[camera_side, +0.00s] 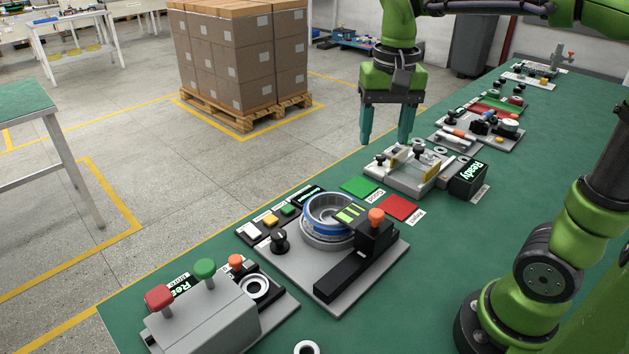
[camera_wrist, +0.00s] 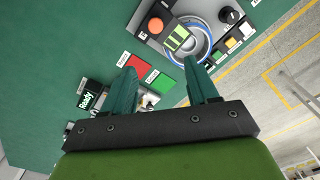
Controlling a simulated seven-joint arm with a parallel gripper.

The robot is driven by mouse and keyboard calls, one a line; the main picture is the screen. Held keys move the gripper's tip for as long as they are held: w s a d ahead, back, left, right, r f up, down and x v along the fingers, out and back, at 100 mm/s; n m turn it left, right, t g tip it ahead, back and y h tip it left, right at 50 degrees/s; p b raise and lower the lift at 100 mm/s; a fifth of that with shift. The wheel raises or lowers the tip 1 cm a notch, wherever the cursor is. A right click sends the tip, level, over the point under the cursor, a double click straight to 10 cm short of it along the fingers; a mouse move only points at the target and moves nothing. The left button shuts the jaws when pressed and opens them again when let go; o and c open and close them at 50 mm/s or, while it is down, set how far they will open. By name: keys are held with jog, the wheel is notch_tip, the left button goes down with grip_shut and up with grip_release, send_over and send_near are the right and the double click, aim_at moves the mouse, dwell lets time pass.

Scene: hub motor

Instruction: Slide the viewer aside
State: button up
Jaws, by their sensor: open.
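The viewer is a black block (camera_side: 374,240) with an orange knob (camera_side: 376,215) and a plate with bright green stripes (camera_side: 350,213). It sits on a black rail (camera_side: 340,279), and its striped plate reaches over the blue-rimmed hub motor ring (camera_side: 318,225). The wrist view shows the orange knob (camera_wrist: 156,25) and the striped plate (camera_wrist: 180,38) partly covering the ring (camera_wrist: 203,46). My gripper (camera_side: 385,139) is open and empty, pointing down above the table, behind the viewer in the side view. In the wrist view its fingers (camera_wrist: 161,68) stand apart with nothing between them.
A grey button box (camera_side: 205,317) stands at the front left. Green table (camera_side: 490,240) is clear at right.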

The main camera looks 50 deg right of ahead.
aim_at(377, 212)
jog(key=shift+m, duration=0.3)
jog(key=f, duration=1.6)
jog(key=shift+s+f, duration=0.25)
jog(key=shift+s, duration=0.15)
grip_shut()
